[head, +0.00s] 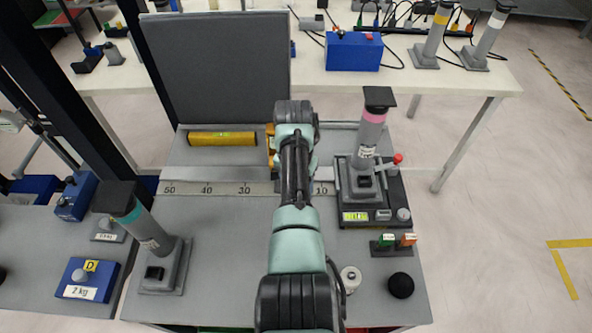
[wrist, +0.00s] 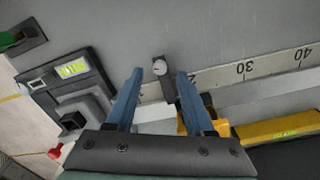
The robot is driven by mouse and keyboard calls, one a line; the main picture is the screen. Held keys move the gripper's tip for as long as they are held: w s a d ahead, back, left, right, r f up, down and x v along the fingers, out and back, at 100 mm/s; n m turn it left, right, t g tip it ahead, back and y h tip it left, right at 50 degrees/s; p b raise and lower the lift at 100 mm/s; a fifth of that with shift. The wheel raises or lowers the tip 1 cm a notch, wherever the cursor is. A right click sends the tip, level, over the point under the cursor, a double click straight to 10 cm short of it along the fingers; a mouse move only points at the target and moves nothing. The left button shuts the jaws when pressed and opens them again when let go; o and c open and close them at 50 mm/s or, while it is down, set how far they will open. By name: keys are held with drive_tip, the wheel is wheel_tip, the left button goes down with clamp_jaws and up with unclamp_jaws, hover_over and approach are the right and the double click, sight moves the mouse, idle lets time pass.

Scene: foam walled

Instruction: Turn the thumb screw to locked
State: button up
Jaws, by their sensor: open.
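The thumb screw (wrist: 160,68) is a small round grey knob with a pale face on a dark stem, beside the ruler in the wrist view. My gripper (wrist: 160,74) is open, with its blue fingers to the left and right of the knob. A gap shows on each side; I cannot tell how far the fingers are above it. In the head view my arm hides the thumb screw. The yellow slider part (head: 271,147) shows just left of my arm, and also near the right finger in the wrist view (wrist: 196,117). No lock marking is readable.
The ruler (head: 218,188) runs across the bench. A yellow level (head: 222,138) lies behind it, before a dark upright panel (head: 220,65).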

wheel_tip(320, 180, up, 11)
idle(0.3)
drive_tip(key=shift+a+f, duration=0.1)
drive_tip(key=shift+f, duration=0.1)
